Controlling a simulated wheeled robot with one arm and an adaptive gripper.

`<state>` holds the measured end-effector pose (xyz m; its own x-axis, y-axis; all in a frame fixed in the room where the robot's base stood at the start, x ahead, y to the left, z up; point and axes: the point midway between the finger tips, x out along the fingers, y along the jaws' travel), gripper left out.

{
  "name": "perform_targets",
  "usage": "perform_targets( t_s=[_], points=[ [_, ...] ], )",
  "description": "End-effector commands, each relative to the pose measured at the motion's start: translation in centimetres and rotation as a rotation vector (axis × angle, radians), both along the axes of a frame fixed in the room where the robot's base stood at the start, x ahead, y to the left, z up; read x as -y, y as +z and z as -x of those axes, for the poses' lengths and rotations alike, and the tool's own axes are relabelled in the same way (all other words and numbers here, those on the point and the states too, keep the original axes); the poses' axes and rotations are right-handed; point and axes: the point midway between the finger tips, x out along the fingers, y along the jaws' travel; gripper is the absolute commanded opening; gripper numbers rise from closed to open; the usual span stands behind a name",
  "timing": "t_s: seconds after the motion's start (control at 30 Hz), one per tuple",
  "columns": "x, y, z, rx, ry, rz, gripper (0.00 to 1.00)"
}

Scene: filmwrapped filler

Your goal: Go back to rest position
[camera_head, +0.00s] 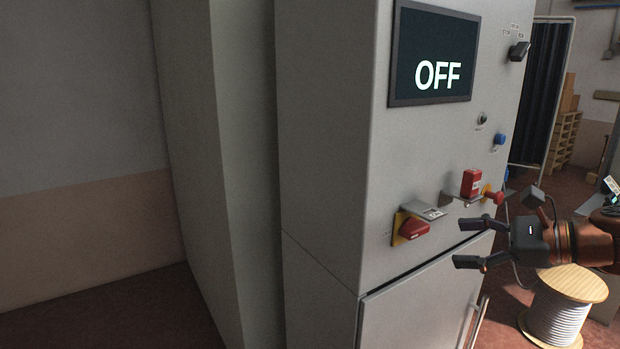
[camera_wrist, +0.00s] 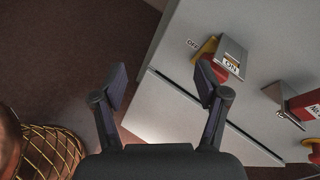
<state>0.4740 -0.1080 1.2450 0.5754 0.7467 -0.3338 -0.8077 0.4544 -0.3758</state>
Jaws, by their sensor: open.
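My gripper (camera_head: 468,243) is open and empty in the head view, at the right, in front of the grey cabinet (camera_head: 325,150). Its two fingers (camera_wrist: 162,88) stand apart in the wrist view with nothing between them. A red rotary switch (camera_head: 412,229) on a yellow plate sits on the cabinet front, left of my fingertips and apart from them. In the wrist view the switch (camera_wrist: 207,50) is partly hidden behind the right finger, with "ON" and "OFF" labels beside it. The screen (camera_head: 434,58) on the cabinet reads "OFF".
A red box-like part (camera_head: 471,183) and a red push button (camera_head: 493,195) stick out from the panel near my gripper. A blue knob (camera_head: 499,139) and a black switch (camera_head: 519,51) are higher up. A cable spool (camera_head: 562,300) stands on the floor below my arm.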

Motion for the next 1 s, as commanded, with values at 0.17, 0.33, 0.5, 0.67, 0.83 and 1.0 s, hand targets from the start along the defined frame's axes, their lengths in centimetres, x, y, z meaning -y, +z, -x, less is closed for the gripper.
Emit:
perform_targets(
  t_s=[0.17, 0.33, 0.5, 0.67, 0.83, 1.0],
  points=[
    [-9.7, -4.2, 4.0, 0.049, 0.313, 0.312, 0.74],
    [-15.6, -9.9, 10.5, 0.117, 0.667, 0.625, 0.74],
    [-16.6, -15.3, 17.6, 0.185, 1.034, 0.901, 0.74],
    [-14.4, -19.0, 23.6, 0.225, 1.354, 1.090, 0.74],
    [-11.7, -20.9, 27.2, 0.244, 1.575, 1.189, 0.74],
    [-10.7, -21.3, 28.3, 0.249, 1.652, 1.219, 0.74]
  ],
)
